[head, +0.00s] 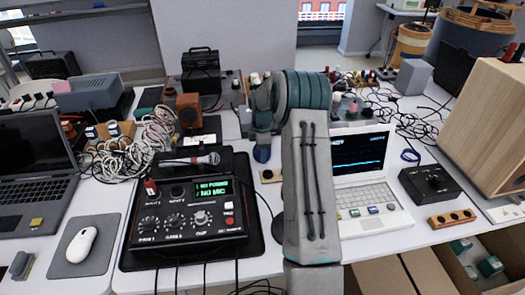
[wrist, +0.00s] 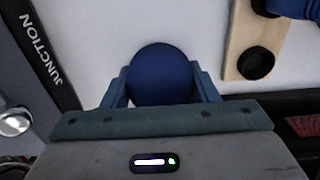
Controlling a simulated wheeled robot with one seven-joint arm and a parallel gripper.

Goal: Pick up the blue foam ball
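The blue foam ball (wrist: 161,74) sits between the two fingers of my gripper (wrist: 160,82) in the wrist view. A finger lies against each side of it, with no clear gap showing. The near part of the ball is hidden by the gripper body. In the head view, the ball (head: 262,154) shows as a small blue patch under my gripper (head: 262,142), which points down over the white table. I cannot tell from these views whether the ball touches the table.
A black mixer (head: 188,215) on a dark mat stands at the left of my arm. A white laptop (head: 375,203) is at the right. A wooden strip with dark round cups (wrist: 240,45) lies close beside the gripper. Tangled cables (head: 150,140) lie at the left.

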